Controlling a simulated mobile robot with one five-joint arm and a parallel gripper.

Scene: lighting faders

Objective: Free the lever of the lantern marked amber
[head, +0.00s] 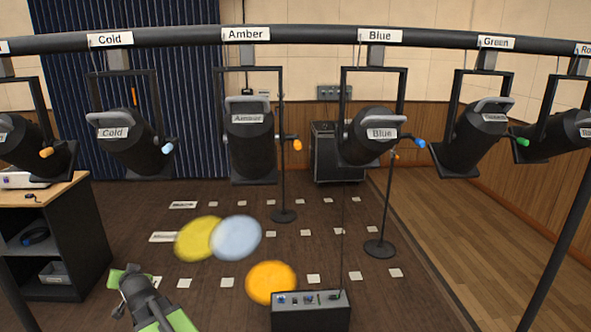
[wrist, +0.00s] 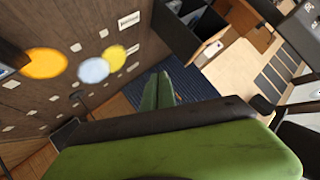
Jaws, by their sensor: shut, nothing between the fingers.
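The lantern marked Amber (head: 252,158) hangs from the overhead bar, left of the middle in the head view, with its label on the bar and on its body. Its lever (head: 297,145) sticks out on the right side and ends in an orange knob. My gripper (head: 124,277) is low at the left in the head view, well below and left of this lantern and touching nothing visible. Its green fingers (wrist: 158,92) are closed together and empty in the wrist view. The Amber lantern cannot be made out in the wrist view.
The Cold lantern (head: 125,148) and Blue lantern (head: 368,146) hang on either side, with the Green lantern (head: 478,135) further right. A black control box (head: 310,314) stands low in front. Yellow, pale blue and orange light spots lie on the brown floor.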

